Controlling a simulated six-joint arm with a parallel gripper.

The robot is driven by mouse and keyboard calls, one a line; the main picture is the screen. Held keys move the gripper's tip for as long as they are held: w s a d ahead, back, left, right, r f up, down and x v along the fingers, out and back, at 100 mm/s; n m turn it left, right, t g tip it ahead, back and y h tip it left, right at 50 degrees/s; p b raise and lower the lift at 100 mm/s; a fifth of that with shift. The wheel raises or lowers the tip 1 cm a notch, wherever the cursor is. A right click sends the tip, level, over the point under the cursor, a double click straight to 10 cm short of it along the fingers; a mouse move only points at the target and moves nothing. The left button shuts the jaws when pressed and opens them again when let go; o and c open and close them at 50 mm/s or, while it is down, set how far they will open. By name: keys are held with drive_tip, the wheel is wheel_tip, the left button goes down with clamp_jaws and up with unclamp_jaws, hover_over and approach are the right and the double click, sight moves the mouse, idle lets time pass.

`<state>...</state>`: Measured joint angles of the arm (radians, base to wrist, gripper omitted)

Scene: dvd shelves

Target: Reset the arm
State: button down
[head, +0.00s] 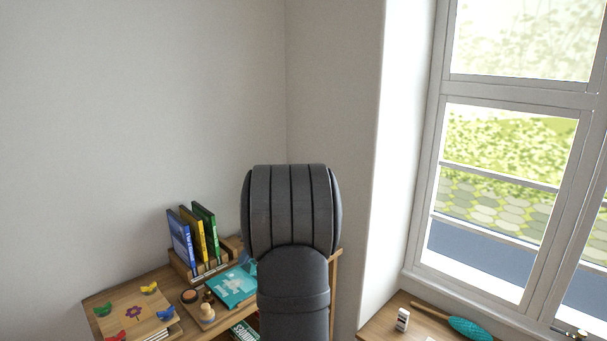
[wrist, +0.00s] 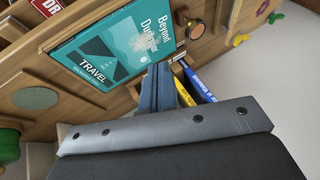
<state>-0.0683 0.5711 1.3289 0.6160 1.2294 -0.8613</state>
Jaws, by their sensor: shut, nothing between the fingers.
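My arm (head: 290,215), dark grey, rises in the middle of the head view and hides part of the shelf behind it. My gripper (wrist: 160,72) shows in the wrist view as two blue-grey fingers pressed together, shut and empty. Its tips are beside the lower edge of a teal case marked TRAVEL (wrist: 105,50). I cannot tell whether they touch it. The teal case also lies flat on the wooden shelf in the head view (head: 232,287).
Blue (head: 181,240), yellow (head: 193,233) and green (head: 206,230) cases stand in a wooden rack (head: 181,264). A board with butterflies (head: 132,315) and small wooden pieces (head: 207,312) are nearby.

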drive_tip(key=s+a+n+h, duration=0.2)
drive_tip(key=s+a+n, duration=0.1)
drive_tip(key=s+a+f+n+h, duration=0.1)
drive_tip(key=s+a+n+h, duration=0.1)
drive_tip(key=s+n+h, duration=0.1)
drive_tip(key=s+a+f+n+h, duration=0.1)
drive_tip(key=s+a+n+h, duration=0.1)
drive_tip(key=s+a+n, duration=0.1)
drive_tip(key=shift+a+n+h, duration=0.3)
drive_tip(key=shift+a+n, duration=0.05)
drive_tip(key=shift+n, duration=0.45)
drive_tip(key=a+n, duration=0.1)
drive_tip(key=s+n+h, duration=0.1)
drive_tip(key=a+n+t, duration=0.1)
drive_tip(key=shift+s+a+r+h, duration=0.25)
drive_tip(key=shift+s+a+h, duration=0.05)
drive_tip(key=shift+h, duration=0.1)
drive_tip(key=shift+s+a+r+n+t+h, duration=0.3)
drive_tip(key=shift+s+a+r+n+t, duration=0.2)
drive_tip(key=shift+a+n+t, duration=0.4)
drive_tip(key=shift+s+a+r+n+t+h, duration=0.35)
drive_tip(key=shift+s+a+n+t, duration=0.2)
drive_tip(key=shift+a+n, duration=0.6)
drive_tip(key=shift+s+a+r+n+t+h, duration=0.25)
drive_tip(key=shift+s+a+r+n+t, duration=0.2)
drive_tip(key=shift+a+n+t, duration=0.55)
drive_tip(key=shift+d+g, duration=0.15)
drive_tip(key=shift+g, duration=0.2)
